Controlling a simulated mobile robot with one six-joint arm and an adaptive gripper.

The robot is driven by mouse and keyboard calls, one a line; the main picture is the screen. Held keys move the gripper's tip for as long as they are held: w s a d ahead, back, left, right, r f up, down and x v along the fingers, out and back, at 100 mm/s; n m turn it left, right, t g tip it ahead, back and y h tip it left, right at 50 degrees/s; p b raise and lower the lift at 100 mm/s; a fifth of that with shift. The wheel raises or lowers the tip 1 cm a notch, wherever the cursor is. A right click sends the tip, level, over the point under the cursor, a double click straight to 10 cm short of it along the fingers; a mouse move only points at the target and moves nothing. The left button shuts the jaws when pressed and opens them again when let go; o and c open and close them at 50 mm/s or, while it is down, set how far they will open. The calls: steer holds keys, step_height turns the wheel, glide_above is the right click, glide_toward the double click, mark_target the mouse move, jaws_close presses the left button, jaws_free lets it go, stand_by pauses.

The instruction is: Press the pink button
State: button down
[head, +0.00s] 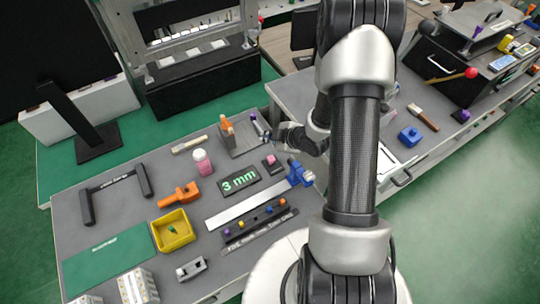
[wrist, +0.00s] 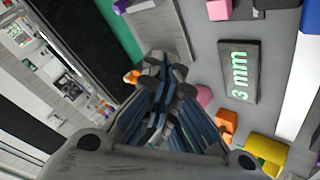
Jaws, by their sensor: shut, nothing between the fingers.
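The pink button (head: 271,159) sits on a small dark block on the grey table, beside the upper right corner of the "3 mm" plate. A pink piece (wrist: 219,9) that looks like it is cut by the top edge of the wrist view. My gripper (head: 264,130) is shut and empty, above the table and a little behind the button in the head view. The wrist view shows its closed fingers (wrist: 164,68) with the pink piece up and to their right, apart from them.
An orange part (head: 179,195) and a yellow bin (head: 173,231) stand further left. Grey table shows bare between them.

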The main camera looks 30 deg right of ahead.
mark_target(269, 160)
stand_by(0.3)
step_height(269, 160, down, 9)
steer(key=b, duration=0.7)
steer(key=shift+r, duration=0.1)
stand_by(1.2)
steer(key=shift+f+b, duration=0.35)
steer(key=shift+b, duration=0.1)
steer(key=shift+a, duration=0.1)
